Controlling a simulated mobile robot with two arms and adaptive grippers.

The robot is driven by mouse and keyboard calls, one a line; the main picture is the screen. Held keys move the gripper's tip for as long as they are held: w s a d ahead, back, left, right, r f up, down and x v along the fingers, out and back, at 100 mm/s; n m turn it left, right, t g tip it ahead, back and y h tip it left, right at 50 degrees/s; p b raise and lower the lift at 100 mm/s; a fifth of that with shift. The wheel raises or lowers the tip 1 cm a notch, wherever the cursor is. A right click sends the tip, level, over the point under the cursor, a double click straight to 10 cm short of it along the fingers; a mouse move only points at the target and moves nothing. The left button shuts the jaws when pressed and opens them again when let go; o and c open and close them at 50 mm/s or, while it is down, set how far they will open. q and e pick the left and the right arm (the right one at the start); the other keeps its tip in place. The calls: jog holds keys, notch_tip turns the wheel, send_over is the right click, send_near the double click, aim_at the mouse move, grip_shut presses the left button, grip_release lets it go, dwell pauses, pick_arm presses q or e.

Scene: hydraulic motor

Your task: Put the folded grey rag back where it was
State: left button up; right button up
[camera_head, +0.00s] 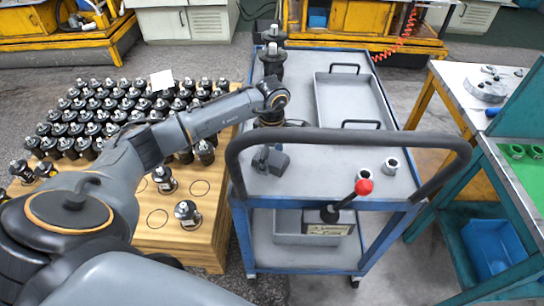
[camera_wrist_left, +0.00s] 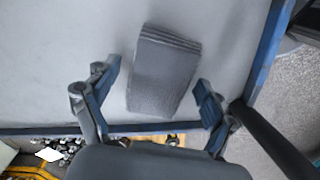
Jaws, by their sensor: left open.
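The folded grey rag (camera_wrist_left: 163,75) lies flat on the grey top of the blue-framed cart, its layered folded edge showing in the left wrist view. My left gripper (camera_wrist_left: 157,80) is open above it, one finger on each side of the rag, with gaps between the fingers and the cloth. In the head view my left gripper (camera_head: 268,158) points down over the cart's top (camera_head: 315,178), near its front left part. There the rag is hard to tell from the dark gripper. My right gripper is not in view.
A black handle bar (camera_head: 345,135) arches over the cart's front. A grey tray (camera_head: 350,100) and dark motor parts (camera_head: 271,62) stand farther back. Small metal rings (camera_head: 391,166) lie at right. A wooden block (camera_head: 190,240) with several fittings is at left; a workbench (camera_head: 460,100) is at right.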

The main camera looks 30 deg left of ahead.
aim_at(272, 157)
pick_arm(q)
jog(key=shift+r, duration=0.45)
notch_tip(272, 157, up, 11)
jog(key=b, duration=0.1)
jog(key=shift+r, duration=0.15)
